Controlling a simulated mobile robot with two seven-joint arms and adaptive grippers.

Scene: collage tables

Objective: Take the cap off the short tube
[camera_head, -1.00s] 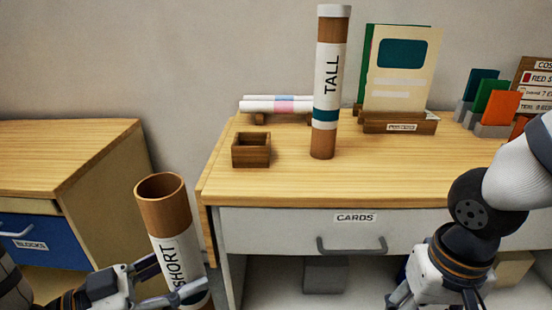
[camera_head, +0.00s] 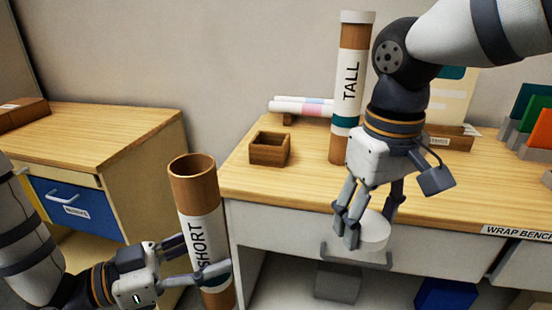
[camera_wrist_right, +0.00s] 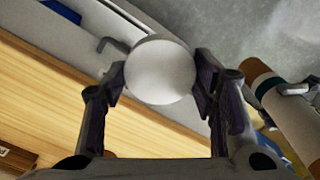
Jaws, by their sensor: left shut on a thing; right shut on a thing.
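The short tube (camera_head: 203,235), brown with a white SHORT label, stands slightly tilted at the lower left of the head view. Its top is open and I see into its hollow end. My left gripper (camera_head: 215,272) is shut around its lower part. My right gripper (camera_head: 365,225) is shut on a round white cap (camera_head: 374,234), in front of the bench drawer and apart from the tube. In the right wrist view the cap (camera_wrist_right: 161,72) sits between the fingertips, and the short tube (camera_wrist_right: 290,115) shows at the right.
A tall tube (camera_head: 350,95) with a white top stands on the bench (camera_head: 290,185), behind my right arm. A small open wooden box (camera_head: 269,149) and rolled papers (camera_head: 300,107) are left of it. A drawer cabinet (camera_head: 120,185) stands at the left. File holders (camera_head: 535,110) are at the right.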

